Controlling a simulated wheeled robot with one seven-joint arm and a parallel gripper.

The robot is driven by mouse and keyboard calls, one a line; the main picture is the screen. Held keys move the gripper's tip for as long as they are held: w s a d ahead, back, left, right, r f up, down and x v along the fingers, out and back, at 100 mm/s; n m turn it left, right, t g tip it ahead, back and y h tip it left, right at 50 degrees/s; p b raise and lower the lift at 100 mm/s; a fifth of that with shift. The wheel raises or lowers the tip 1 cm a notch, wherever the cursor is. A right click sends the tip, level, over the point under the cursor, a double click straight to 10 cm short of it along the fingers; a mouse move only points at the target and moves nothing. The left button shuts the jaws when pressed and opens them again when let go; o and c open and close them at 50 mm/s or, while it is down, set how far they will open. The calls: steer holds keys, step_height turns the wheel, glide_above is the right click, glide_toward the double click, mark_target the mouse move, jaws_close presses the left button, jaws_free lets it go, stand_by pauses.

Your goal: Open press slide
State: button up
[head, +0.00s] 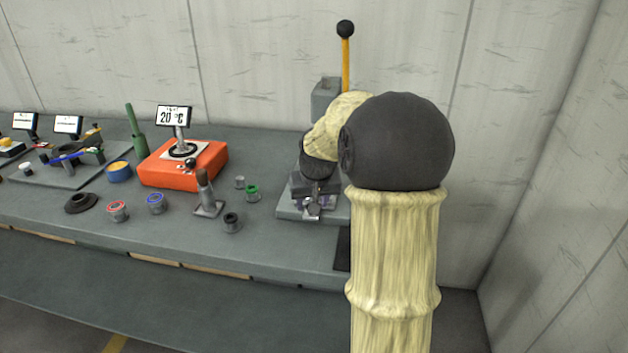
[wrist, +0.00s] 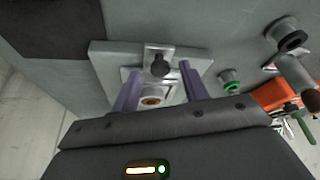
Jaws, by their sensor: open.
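The press (head: 326,98) stands at the right end of the bench, with a yellow lever (head: 345,65) standing upright and topped by a black knob. My arm hides much of it in the head view. The press slide (wrist: 159,68) shows in the wrist view as a metal piece with a dark round knob on the grey base plate. A round orange-brown part (wrist: 152,100) sits nearer my gripper. My gripper (wrist: 160,68) is open, its two purple-grey fingers reaching over the base on either side of the slide knob. I cannot tell whether either finger touches it.
An orange heater (head: 160,172) with a 20 °C display stands left of the press. A wall rises behind the bench.

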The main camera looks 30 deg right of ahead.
steer(key=p+v, duration=0.1)
steer(key=v, duration=1.5)
steer(key=shift+r+p, duration=0.25)
steer(key=shift+p, duration=0.15)
steer(key=shift+s+a, duration=0.15)
steer(key=shift+s, duration=0.1)
steer(key=s+a+f+n+g, duration=0.1)
steer(key=s+a+f, duration=0.35)
steer(key=f, duration=0.25)
steer(key=s+a+f+n+y, duration=0.1)
steer(key=s+a+f, duration=0.35)
steer(key=f, duration=0.25)
steer(key=s+a+f+n+g, duration=0.1)
steer(key=s+a+f, duration=0.35)
steer(key=f, duration=0.25)
step_height(320, 180, up, 14)
steer(key=p, duration=1.4)
steer(key=shift+a+r, duration=0.2)
steer(key=shift+a, duration=0.2)
steer(key=shift+w+f, duration=0.1)
